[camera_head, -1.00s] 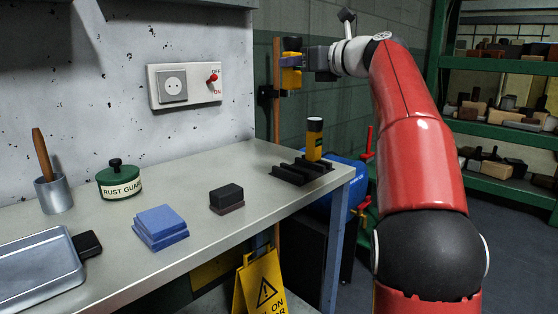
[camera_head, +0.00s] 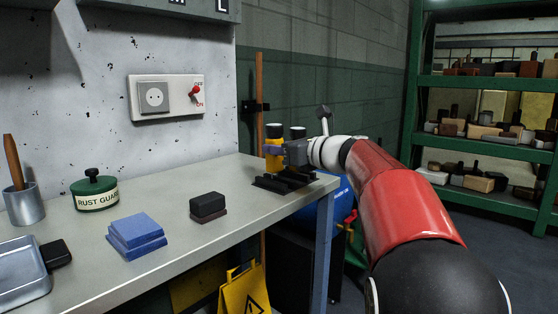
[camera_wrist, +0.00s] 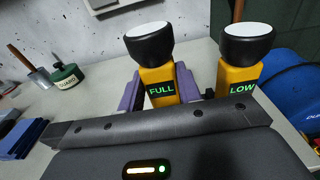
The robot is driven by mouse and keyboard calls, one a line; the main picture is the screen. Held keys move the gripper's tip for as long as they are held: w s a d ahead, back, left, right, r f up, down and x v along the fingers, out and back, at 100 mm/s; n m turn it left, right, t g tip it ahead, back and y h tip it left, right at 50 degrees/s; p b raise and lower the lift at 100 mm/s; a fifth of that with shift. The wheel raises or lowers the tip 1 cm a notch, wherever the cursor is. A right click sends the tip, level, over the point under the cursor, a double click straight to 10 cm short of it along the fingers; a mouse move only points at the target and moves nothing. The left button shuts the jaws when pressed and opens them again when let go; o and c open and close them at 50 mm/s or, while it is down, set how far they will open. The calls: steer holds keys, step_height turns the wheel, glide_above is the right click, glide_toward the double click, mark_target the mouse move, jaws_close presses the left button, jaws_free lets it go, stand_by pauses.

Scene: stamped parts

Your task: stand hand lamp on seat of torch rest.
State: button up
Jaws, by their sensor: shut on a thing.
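My gripper (camera_head: 283,151) is shut on a yellow hand lamp (camera_head: 274,160) with a black head. The lamp is upright, over the left part of the black torch rest (camera_head: 268,184). I cannot tell whether its base touches the seat. In the wrist view the held lamp (camera_wrist: 158,88) reads "FULL" in green and stands between the purple fingers of my gripper (camera_wrist: 160,92). A second yellow lamp (camera_wrist: 238,78), reading "LOW", stands close on the right; in the head view mostly its black head (camera_head: 298,132) shows behind my gripper. The lamps' bases are hidden in the wrist view.
The rest lies near the bench's (camera_head: 185,228) right end. Left of it are a black-and-brown block (camera_head: 208,206), blue pads (camera_head: 136,235), a green rust guard tin (camera_head: 95,192), a metal cup (camera_head: 24,206) and a tray (camera_head: 18,275). The bench between block and rest is clear.

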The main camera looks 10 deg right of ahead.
steer(key=shift+f, duration=0.9)
steer(key=o, duration=1.1)
steer(key=shift+f, duration=0.1)
steer(key=v, duration=1.2)
steer(key=shift+b, duration=0.4)
steer(key=shift+a, duration=0.1)
